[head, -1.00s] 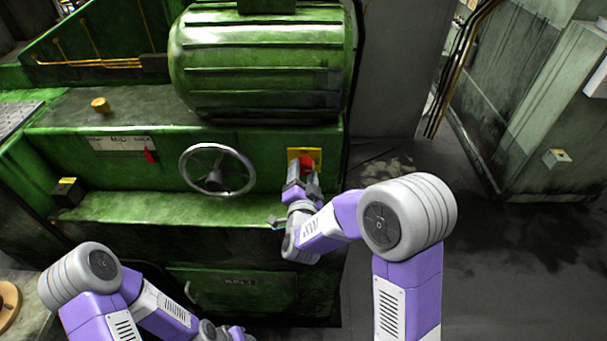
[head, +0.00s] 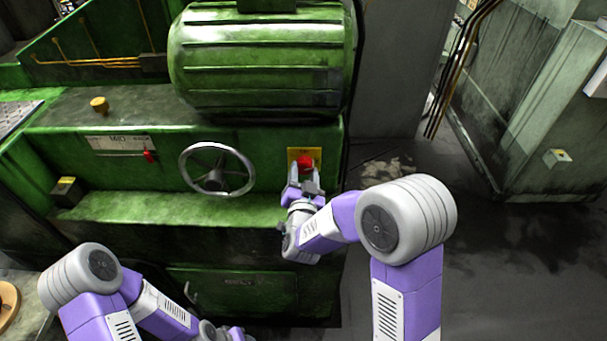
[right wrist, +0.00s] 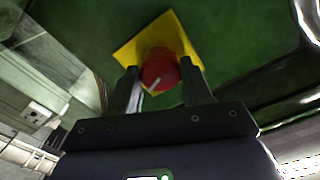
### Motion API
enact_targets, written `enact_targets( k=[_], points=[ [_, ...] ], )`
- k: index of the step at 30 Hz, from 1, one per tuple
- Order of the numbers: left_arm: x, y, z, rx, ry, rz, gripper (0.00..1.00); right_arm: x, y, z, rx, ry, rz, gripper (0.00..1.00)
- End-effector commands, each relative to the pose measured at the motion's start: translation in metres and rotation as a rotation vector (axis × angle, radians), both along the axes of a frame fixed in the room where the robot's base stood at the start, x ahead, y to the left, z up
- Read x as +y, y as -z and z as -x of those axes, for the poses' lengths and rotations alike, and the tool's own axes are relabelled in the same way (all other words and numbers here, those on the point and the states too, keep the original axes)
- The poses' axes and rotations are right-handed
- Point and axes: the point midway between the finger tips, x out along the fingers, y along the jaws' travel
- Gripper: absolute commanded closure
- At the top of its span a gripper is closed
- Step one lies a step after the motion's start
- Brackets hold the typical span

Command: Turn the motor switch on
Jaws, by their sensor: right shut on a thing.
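The motor switch is a round red knob (head: 305,161) on a yellow plate (head: 293,155) at the right end of the green machine's front. My right gripper (head: 304,178) is at the switch and is shut on the red knob. In the right wrist view the knob (right wrist: 160,68) sits between the fingertips, with a pale line on its face. The yellow plate (right wrist: 182,32) shows tilted behind it. My left gripper (head: 225,332) is low at the bottom edge, mostly cut off; its fingers cannot be made out.
A grey handwheel (head: 217,170) stands left of the switch. A green ribbed motor housing (head: 260,60) is above it, and a green ledge (head: 160,208) runs below. A small red lever (head: 149,156) is further left. The floor to the right is open.

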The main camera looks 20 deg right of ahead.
Motion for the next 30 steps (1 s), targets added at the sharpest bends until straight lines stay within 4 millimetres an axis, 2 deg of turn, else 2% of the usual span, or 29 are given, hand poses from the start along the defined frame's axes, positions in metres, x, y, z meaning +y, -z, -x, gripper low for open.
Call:
enact_targets(
  k=[14,30],
  points=[
    [0.0,-0.009,0.0,0.0,0.0,0.0,0.57,0.0,0.0,0.001,0.127,-0.002,0.437,0.81],
    [0.0,-0.031,0.0,0.0,0.0,0.0,0.57,-0.002,-0.001,0.001,0.265,-0.001,0.914,0.81]
  ],
)
